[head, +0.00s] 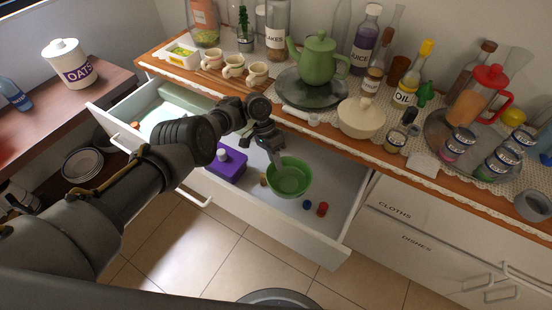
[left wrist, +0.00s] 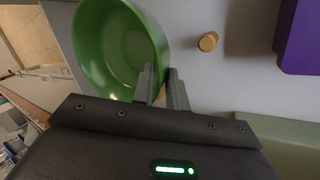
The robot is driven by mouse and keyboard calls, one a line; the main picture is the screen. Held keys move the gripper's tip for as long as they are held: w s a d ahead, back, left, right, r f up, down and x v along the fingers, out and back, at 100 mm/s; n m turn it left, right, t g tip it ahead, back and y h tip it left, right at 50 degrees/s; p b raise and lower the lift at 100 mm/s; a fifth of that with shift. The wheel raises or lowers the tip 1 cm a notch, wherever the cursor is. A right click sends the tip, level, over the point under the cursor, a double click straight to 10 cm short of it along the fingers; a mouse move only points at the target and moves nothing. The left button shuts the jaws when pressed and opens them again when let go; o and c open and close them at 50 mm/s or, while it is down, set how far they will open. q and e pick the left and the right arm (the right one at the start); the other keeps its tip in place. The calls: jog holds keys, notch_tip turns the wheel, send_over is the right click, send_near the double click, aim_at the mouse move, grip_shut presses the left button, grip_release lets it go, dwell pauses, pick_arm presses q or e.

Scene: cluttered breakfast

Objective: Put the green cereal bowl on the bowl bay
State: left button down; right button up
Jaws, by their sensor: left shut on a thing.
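The green cereal bowl (head: 293,183) is in the head view, over the open drawer (head: 338,225) at the middle. No marking shows which area is the bowl bay. My right gripper is not in view.
In the drawer, a purple box (head: 228,164) stands left of the bowl, with a small cork-like piece (left wrist: 207,42) between. A blue cap (head: 307,204) and a red cap (head: 322,209) lie to the right. The crowded counter, with a green teapot (head: 318,60), rises behind.

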pick_arm(q)
jog(key=shift+f, duration=3.35)
jog(key=c, duration=0.8)
grip_release()
jog(key=shift+o, duration=0.2)
jog(key=v, duration=1.4)
